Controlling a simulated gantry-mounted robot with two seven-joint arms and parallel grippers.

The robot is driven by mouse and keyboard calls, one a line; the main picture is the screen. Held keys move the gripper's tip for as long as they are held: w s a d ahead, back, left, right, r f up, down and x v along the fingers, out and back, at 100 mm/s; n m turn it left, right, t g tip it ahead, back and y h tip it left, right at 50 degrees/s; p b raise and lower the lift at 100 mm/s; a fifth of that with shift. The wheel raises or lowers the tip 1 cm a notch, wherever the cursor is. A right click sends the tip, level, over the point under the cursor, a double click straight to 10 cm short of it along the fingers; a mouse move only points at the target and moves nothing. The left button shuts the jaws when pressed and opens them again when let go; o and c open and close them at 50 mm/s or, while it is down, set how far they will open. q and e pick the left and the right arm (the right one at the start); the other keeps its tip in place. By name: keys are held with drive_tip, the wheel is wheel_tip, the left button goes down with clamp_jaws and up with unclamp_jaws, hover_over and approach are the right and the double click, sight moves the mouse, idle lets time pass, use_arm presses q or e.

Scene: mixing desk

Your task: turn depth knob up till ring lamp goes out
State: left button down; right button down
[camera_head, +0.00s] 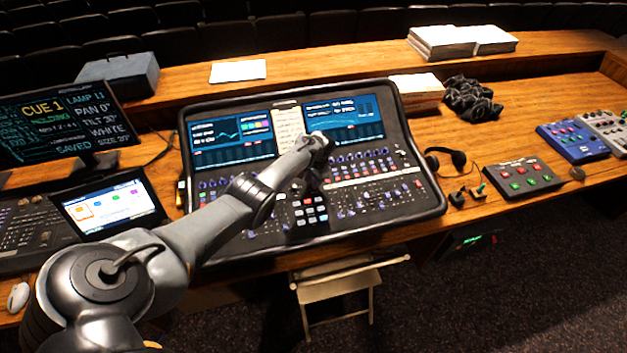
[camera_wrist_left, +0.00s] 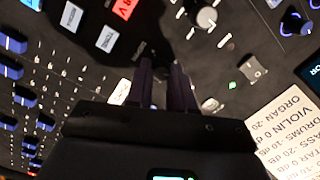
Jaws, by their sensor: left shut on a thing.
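My left gripper (camera_head: 317,180) points down at the middle of the mixing desk (camera_head: 432,193). In the left wrist view the two dark fingers (camera_wrist_left: 162,72) stand close together at the desk panel, shut on a small knob that they almost wholly hide. I take it for the depth knob; its label is too blurred to read. No lit ring shows around the fingertips, though they and the arm hide much of that spot. My right gripper is not in view.
In the left wrist view a grey knob (camera_wrist_left: 206,18) stands near the fingers, with a small switch (camera_wrist_left: 252,68) and a blue-capped knob (camera_wrist_left: 295,22) to the right. A printed channel sheet (camera_wrist_left: 290,135) lies lower right. Headphones (camera_head: 446,160) lie right of the desk.

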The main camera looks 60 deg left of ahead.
use_arm(q)
drive_tip(key=c, duration=1)
unclamp_jaws()
drive_tip(key=shift+r, duration=0.1)
drive_tip(key=shift+r, duration=0.3)
drive_tip(key=shift+w+d+r+p, duration=0.15)
drive_tip(key=shift+r+p, duration=0.4)
drive_tip(key=shift+r, duration=1.1)
drive_tip(key=shift+w+d+r+p, duration=0.1)
drive_tip(key=shift+d+r+p, duration=0.35)
drive_tip(key=shift+r, duration=1.2)
drive_tip(key=shift+w+d+r+p, duration=0.1)
drive_tip(key=shift+r+p, duration=0.6)
drive_tip(key=shift+r, duration=0.95)
